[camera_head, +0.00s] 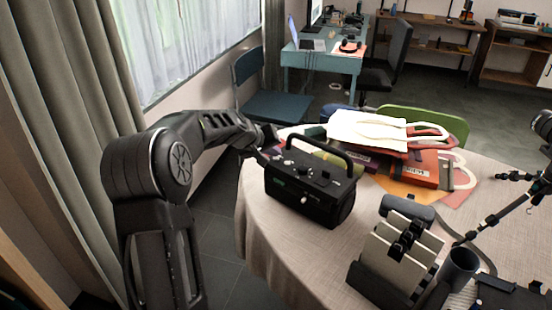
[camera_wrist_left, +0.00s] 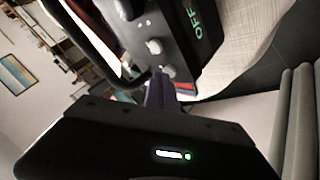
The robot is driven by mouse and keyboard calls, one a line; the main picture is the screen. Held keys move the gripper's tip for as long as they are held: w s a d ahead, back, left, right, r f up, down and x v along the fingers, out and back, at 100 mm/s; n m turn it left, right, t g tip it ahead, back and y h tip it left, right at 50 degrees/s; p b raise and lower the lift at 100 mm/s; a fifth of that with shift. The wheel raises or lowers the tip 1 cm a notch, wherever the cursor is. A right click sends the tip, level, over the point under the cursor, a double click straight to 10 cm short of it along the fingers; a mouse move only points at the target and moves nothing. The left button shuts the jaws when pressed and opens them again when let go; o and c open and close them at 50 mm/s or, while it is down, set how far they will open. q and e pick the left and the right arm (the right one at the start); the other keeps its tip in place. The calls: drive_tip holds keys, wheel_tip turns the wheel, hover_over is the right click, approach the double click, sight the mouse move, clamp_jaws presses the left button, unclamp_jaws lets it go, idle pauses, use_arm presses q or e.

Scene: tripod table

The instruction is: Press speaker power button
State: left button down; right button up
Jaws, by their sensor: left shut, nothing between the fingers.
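The black speaker (camera_head: 308,190) with a carry handle stands on the left part of the round table. It has knobs on its upper face, and a faint green display on its front. In the left wrist view the speaker (camera_wrist_left: 170,30) fills the top, with green "OFF" letters and pale knobs. My left gripper (camera_head: 263,156) is at the speaker's upper left corner, partly hidden there. In the left wrist view its shut fingers (camera_wrist_left: 163,92) reach close to a knob; I cannot tell whether they touch.
The table (camera_head: 258,225) has a pale cloth. Books (camera_head: 408,172) and a white bag (camera_head: 365,130) lie behind the speaker. A rack of pale panels (camera_head: 398,250) and a dark cylinder (camera_head: 460,265) stand at front right. A curtain (camera_head: 75,110) hangs left.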

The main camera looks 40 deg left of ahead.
sight(274, 161)
use_arm(q)
drive_tip(key=shift+f, duration=0.15)
idle(0.5)
drive_tip(key=shift+r+p, duration=0.4)
drive_tip(key=shift+r, duration=0.4)
wheel_tip(274, 161, up, 5)
drive_tip(key=p, duration=0.3)
drive_tip(key=shift+p, duration=0.3)
idle(0.6)
